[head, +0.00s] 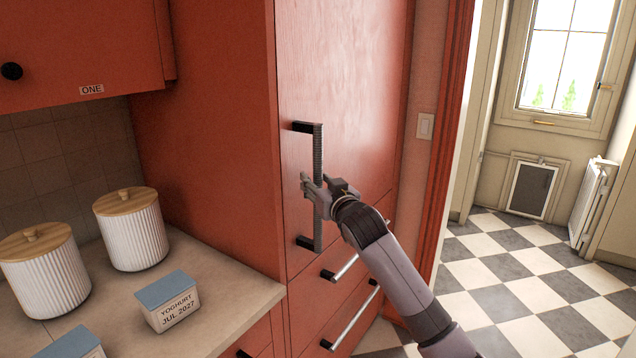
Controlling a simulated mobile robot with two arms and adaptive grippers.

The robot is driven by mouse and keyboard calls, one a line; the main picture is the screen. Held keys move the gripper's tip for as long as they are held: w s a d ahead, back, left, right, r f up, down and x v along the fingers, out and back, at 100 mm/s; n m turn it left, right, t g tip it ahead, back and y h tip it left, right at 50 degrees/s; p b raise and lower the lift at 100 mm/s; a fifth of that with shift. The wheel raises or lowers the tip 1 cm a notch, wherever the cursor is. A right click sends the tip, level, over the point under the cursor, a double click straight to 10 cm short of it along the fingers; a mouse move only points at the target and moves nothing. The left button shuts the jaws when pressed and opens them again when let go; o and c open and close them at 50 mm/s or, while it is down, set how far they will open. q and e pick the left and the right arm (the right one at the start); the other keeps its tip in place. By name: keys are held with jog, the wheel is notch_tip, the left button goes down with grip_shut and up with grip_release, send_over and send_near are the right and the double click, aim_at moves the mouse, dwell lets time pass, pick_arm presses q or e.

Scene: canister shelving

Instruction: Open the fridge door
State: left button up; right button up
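The fridge door (345,75) is a tall red panel in the middle of the head view, and it looks closed, flush with its cabinet. Its long black vertical handle (318,150) is on the door's left side. My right gripper (311,187) is at the lower half of the handle, with its fingers around or just beside the bar. I cannot tell whether the fingers are closed on it. My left gripper is not in view.
A worktop (225,285) at left holds two ribbed white canisters (132,235) with wooden lids and a yoghurt box (167,301). Drawers with metal handles (352,318) lie below the door. A doorway with checkered floor (520,265) opens at right.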

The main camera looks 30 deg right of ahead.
jog(key=shift+c, duration=0.5)
grip_shut()
